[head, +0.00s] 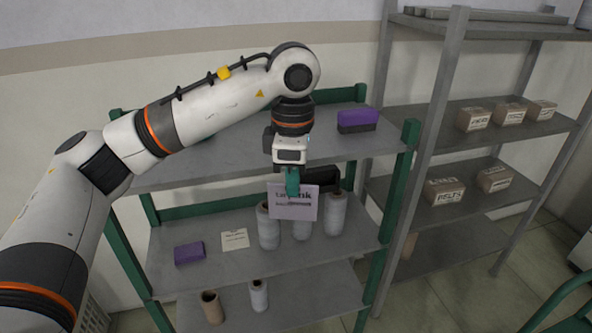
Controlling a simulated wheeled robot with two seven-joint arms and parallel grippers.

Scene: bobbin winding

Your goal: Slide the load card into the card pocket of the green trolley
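The load card (293,204), pale lilac with dark print, hangs upright from my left gripper (291,188), which is shut on its top edge. The green trolley (397,205) has green posts and grey shelves. A black holder (328,179) at the front edge of its top shelf looks like the card pocket; the gripper and card partly hide it. The card is in front of and slightly below and left of this holder. I cannot tell the gap between them. My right gripper is not in view.
A purple and black block (357,120) sits on the trolley's top shelf. The middle shelf holds pale bobbins (335,215), a purple box (189,253) and a cream note (235,239). Two spools stand below. A grey rack (437,130) with cartons stands close on the right.

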